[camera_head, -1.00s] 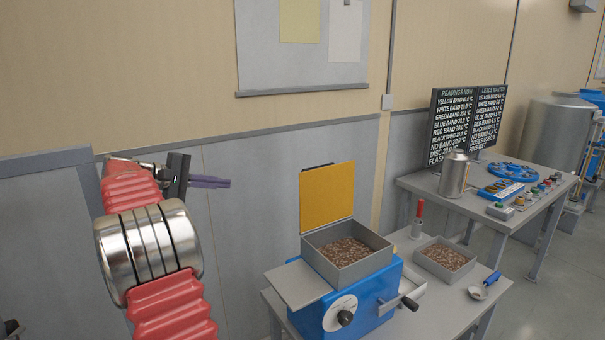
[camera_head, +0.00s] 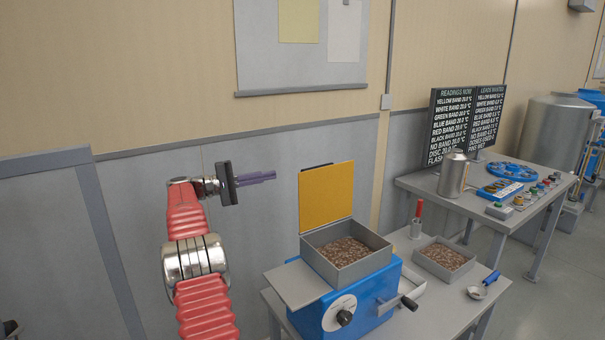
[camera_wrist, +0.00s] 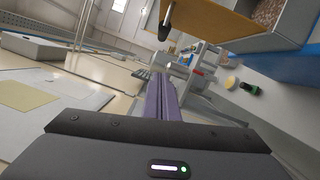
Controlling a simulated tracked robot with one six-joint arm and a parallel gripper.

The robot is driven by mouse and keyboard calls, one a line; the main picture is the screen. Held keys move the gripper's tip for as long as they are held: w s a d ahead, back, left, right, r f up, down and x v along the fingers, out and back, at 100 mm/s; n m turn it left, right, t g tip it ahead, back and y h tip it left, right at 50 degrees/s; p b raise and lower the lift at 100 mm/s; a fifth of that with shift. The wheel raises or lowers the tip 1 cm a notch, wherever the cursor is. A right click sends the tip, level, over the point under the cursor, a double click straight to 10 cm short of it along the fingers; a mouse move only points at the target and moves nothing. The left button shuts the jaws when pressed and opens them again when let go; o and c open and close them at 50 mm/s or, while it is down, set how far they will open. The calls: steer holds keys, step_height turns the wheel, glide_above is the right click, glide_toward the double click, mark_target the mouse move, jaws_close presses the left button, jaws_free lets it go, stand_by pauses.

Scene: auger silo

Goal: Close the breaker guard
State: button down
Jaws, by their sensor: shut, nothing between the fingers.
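The blue breaker machine (camera_head: 350,308) stands on a grey table, its open grey tray (camera_head: 372,262) filled with brown granules. Its yellow guard panel (camera_head: 326,195) stands upright at the tray's back edge, raised clear of the opening. The panel shows as an orange-yellow sheet (camera_wrist: 212,18) at the top of the wrist view. My gripper (camera_head: 274,176) is shut and empty, its purple fingers pointing right, to the left of the guard and apart from it. The fingers also show in the wrist view (camera_wrist: 166,82).
A grey plate (camera_head: 295,284) juts left from the machine. A crank handle (camera_head: 408,302) sticks out at its right. A second granule tray (camera_head: 445,258), a red-handled tool (camera_head: 418,212) and a scoop (camera_head: 478,291) are on the table's right. Free room lies left of the machine.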

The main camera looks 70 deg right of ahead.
steer(key=s+d+r, duration=0.1)
steer(key=s+d, duration=0.2)
steer(key=s, duration=0.8)
steer(key=shift+r, duration=0.25)
stand_by(0.3)
steer(key=shift+s, duration=0.15)
steer(key=shift+s+r, duration=0.1)
steer(key=shift+s, duration=0.05)
